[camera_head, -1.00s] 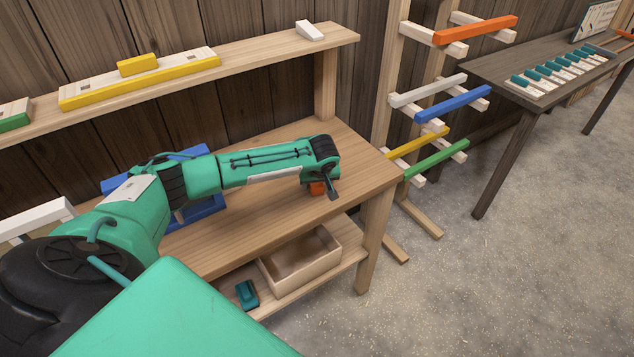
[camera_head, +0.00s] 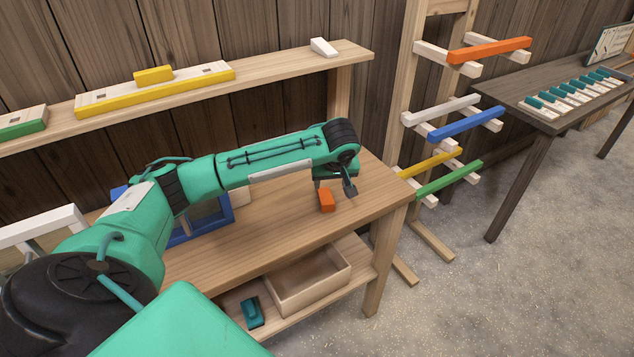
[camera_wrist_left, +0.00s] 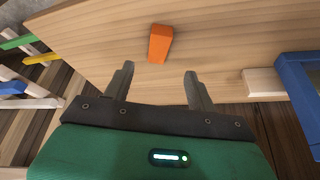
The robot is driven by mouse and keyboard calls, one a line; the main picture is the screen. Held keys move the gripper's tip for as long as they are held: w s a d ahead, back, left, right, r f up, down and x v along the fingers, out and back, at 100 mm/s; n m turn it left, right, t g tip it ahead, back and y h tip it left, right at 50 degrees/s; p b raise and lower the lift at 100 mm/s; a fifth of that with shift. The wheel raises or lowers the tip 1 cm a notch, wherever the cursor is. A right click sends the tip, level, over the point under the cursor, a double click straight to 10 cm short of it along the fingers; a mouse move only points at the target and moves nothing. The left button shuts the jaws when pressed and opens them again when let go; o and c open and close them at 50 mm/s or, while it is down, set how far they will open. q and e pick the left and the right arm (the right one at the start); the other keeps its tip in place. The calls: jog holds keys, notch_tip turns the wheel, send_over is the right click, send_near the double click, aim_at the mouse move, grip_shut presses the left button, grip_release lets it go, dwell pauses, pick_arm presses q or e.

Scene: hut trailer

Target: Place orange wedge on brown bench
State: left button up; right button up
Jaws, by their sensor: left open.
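The orange wedge (camera_head: 327,200) rests on the light-brown wooden workbench (camera_head: 260,240), near its right end. It also shows in the left wrist view (camera_wrist_left: 160,44), just beyond the fingertips. My left gripper (camera_head: 336,187) is above and close to the wedge, fingers apart. In the left wrist view the fingers (camera_wrist_left: 159,70) are spread, with nothing between them. A darker brown table (camera_head: 520,95) stands at the right; I cannot tell from the picture which one is the brown bench. My right gripper is not in view.
A blue frame (camera_head: 228,208) stands on the workbench behind my arm. A rack with coloured bars (camera_head: 465,122) stands right of the workbench. A raised shelf (camera_head: 270,65) runs behind, with a white wedge (camera_head: 323,47). An open box (camera_head: 310,285) sits on the lower shelf.

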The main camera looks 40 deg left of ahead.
pick_arm(q)
jog(key=shift+r, duration=0.2)
jog(key=s+d+f+m+t+h, duration=0.1)
jog(key=d+f+m+t+h, duration=0.4)
jog(key=d, duration=0.6)
jog(key=d+f+m+t+h, duration=0.1)
jog(key=d+f+m+h, duration=0.15)
jog(key=d+f, duration=0.6)
jog(key=s+a+f+g+y, duration=0.1)
jog(key=s+a+f, duration=0.15)
jog(key=f, duration=0.75)
jog(key=s+a+f+g+y, duration=0.1)
jog(key=s+f, duration=0.2)
jog(key=f, duration=0.6)
jog(key=s+a+f+m+g+y, duration=0.1)
jog(key=s+a+f, duration=0.2)
jog(key=s+f, duration=0.9)
jog(key=s+f+m+g, duration=0.1)
jog(key=s+f, duration=0.5)
jog(key=s, duration=0.6)
jog(key=s+f+m+g+y, duration=0.1)
jog(key=s+f+g, duration=0.1)
jog(key=s+f, duration=0.5)
jog(key=s+f+m+g, duration=0.1)
jog(key=s+f, duration=0.5)
jog(key=s, duration=1.1)
jog(key=shift+a+f+g, duration=0.3)
jog(key=shift+a+g, duration=0.1)
jog(key=shift+g, duration=0.2)
